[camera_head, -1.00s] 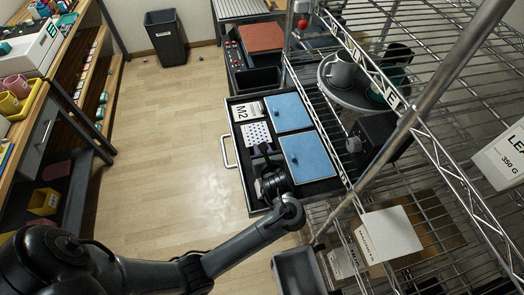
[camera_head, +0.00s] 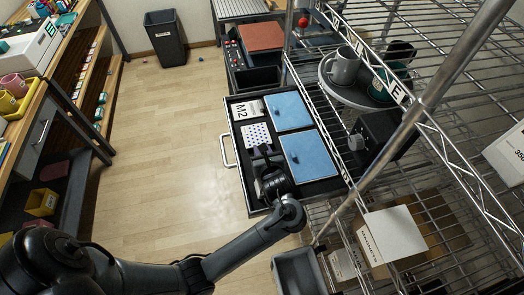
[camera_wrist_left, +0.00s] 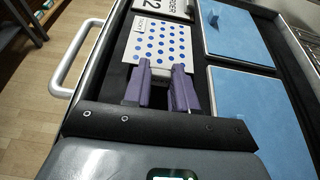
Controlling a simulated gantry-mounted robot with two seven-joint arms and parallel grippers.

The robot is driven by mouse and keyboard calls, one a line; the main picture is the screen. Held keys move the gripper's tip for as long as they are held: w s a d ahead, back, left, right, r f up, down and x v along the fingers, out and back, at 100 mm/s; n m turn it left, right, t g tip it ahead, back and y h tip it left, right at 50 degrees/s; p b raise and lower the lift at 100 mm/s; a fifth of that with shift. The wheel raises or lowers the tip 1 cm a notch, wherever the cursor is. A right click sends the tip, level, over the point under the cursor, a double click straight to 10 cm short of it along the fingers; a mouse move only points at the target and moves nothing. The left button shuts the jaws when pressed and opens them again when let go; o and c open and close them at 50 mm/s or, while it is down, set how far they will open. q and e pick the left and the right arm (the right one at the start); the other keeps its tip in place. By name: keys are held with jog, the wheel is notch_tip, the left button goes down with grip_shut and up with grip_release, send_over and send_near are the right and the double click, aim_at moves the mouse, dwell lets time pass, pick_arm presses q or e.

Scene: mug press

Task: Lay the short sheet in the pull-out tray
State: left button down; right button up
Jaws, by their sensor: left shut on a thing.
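The dotted white sheet (camera_head: 257,134), with blue dots, is in the dark pull-out tray (camera_head: 221,185), near the tray's handle side. It also shows in the left wrist view (camera_wrist_left: 160,42). My left gripper (camera_head: 262,152) reaches over the tray from its near end. Its purple fingers (camera_wrist_left: 163,75) are shut on the near edge of the sheet. The sheet looks flat and low in the tray; whether it fully touches the floor I cannot tell. My right gripper is not in view.
Beside the sheet lie two blue panels with small knobs (camera_head: 288,111) and (camera_head: 309,155). The tray's handle (camera_head: 228,152) sticks out left. A wire rack with mugs (camera_head: 343,68) stands right. Wooden floor (camera_head: 165,130) is open left.

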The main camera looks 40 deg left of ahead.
pick_arm(q)
jog(key=shift+f, duration=0.25)
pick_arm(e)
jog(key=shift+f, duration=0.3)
pick_arm(q)
jog(key=c, duration=0.9)
grip_release()
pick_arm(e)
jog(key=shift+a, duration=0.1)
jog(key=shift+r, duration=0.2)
